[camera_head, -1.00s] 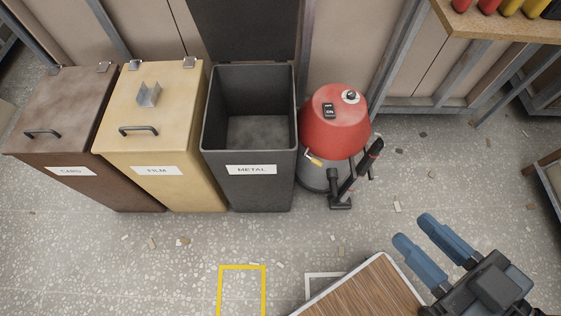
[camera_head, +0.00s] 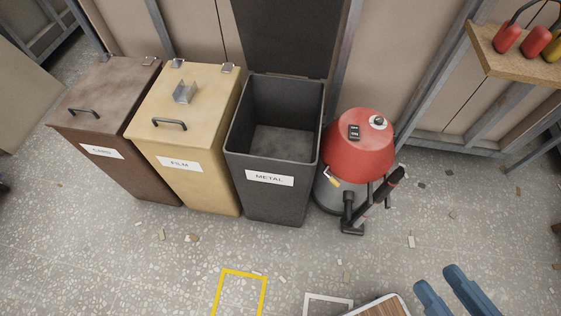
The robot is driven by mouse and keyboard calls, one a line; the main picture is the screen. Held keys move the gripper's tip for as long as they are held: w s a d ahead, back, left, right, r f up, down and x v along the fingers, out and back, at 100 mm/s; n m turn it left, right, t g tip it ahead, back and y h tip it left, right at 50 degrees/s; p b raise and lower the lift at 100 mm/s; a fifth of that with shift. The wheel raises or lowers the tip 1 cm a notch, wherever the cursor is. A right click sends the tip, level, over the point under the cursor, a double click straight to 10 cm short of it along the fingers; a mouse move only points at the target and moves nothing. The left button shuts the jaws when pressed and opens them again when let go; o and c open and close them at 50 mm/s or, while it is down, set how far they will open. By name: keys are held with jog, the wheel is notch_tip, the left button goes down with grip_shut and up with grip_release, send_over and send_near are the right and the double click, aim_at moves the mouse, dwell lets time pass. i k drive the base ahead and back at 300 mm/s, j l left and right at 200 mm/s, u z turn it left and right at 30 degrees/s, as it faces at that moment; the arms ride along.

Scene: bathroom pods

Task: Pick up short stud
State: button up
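A short grey metal channel piece (camera_head: 185,91), which looks like the short stud, sits on the closed lid of the yellow FILM bin (camera_head: 190,118). My gripper (camera_head: 438,281) shows only its two blue fingers at the bottom right edge. The fingers are apart with floor visible between them, so it is open, and no object shows between them. It is far to the right of and below the metal piece in the picture. The rest of the gripper is out of frame.
The brown bin (camera_head: 103,105) is closed; the black METAL bin (camera_head: 275,160) stands open. A red vacuum (camera_head: 357,143) stands beside it. A wood-topped surface (camera_head: 385,308) lies near my gripper.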

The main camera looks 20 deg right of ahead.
aim_at(183, 94)
jog(key=j+z, duration=0.1)
jog(key=z, duration=0.4)
jog(key=j+z, duration=0.4)
jog(key=j, duration=0.2)
jog(key=j+z, duration=0.4)
jog(key=j, duration=0.75)
jog(key=k+j+z, duration=0.1)
jog(key=j, duration=0.4)
jog(key=k+j, duration=0.1)
jog(key=j, duration=0.4)
jog(key=j+z, duration=0.1)
jog(key=j, duration=0.4)
jog(key=k+j, duration=0.15)
jog(key=j, duration=0.3)
jog(key=i+j, duration=0.2)
jog(key=j, duration=0.2)
